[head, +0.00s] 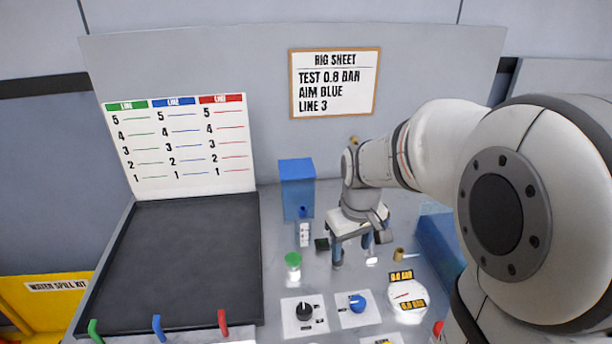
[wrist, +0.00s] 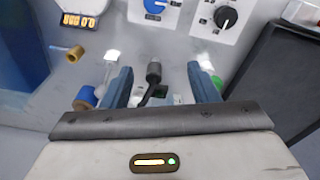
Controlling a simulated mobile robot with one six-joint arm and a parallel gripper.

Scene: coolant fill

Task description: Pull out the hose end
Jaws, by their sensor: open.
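The hose end (wrist: 153,72) looks like a dark grey cylinder with a thin black hose curving from it. In the wrist view it lies between the two blue fingers of my gripper (wrist: 160,75), with a visible gap on each side. My gripper (head: 352,253) is open and points down over the bench in the head view. The fingers and gripper body partly hide the hose end there, and I cannot tell what it is plugged into.
A blue tank (head: 297,188) stands behind left. A green cap (head: 293,260), a black knob (head: 304,311), a blue knob (head: 357,303), a brass fitting (head: 399,254) and a gauge (head: 406,296) surround the gripper. The dark tray (head: 175,260) at left is bare inside.

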